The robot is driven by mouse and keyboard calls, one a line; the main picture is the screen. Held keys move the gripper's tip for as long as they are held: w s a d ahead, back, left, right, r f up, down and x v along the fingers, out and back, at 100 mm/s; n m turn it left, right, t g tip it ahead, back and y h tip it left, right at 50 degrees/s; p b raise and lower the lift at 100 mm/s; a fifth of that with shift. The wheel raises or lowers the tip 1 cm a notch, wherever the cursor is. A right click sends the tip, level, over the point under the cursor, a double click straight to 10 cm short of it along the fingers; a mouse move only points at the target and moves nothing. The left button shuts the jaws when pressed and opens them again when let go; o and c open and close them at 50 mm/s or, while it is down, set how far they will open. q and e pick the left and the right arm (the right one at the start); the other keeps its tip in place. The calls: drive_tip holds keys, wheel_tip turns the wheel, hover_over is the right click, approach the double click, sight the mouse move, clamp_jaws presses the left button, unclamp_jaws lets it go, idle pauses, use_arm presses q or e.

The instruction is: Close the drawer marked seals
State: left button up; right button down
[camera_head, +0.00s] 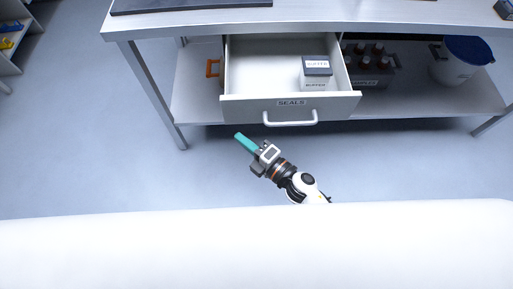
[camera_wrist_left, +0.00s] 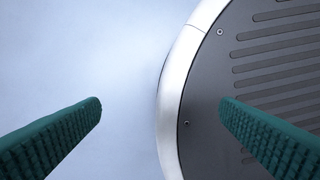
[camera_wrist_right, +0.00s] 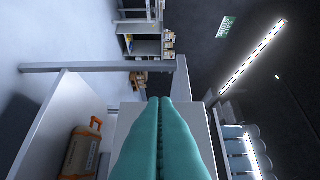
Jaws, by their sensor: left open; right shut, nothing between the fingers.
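The drawer marked SEALS (camera_head: 240,109) is pulled out from under the bench, with its interior showing. Its front has a pale bar handle (camera_head: 290,123). A grey and white box labelled BUFFER (camera_head: 316,73) stands inside on the right. My right gripper (camera_head: 239,136) is shut and empty. Its teal fingertips are just in front of the drawer front, left of the handle and apart from it in the picture. The shut fingers also fill the middle of the right wrist view (camera_wrist_right: 160,105). My left gripper (camera_wrist_left: 160,105) is open and empty in the left wrist view, outside the head view.
The bench (camera_head: 210,21) spans the top, with a lower shelf (camera_head: 196,95). On the shelf are a crate of brown bottles (camera_head: 372,77) and a white bucket with a blue lid (camera_head: 458,62).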

drive_tip(key=w, duration=0.2)
drive_tip(key=w+a, duration=0.1)
drive_tip(key=w, duration=0.1)
drive_tip(key=w+a, duration=0.1)
drive_tip(key=w, duration=0.1)
use_arm(q)
drive_tip(key=shift+s+d+r, duration=0.15)
drive_tip(key=shift+s+d, duration=0.15)
drive_tip(key=shift+s, duration=0.35)
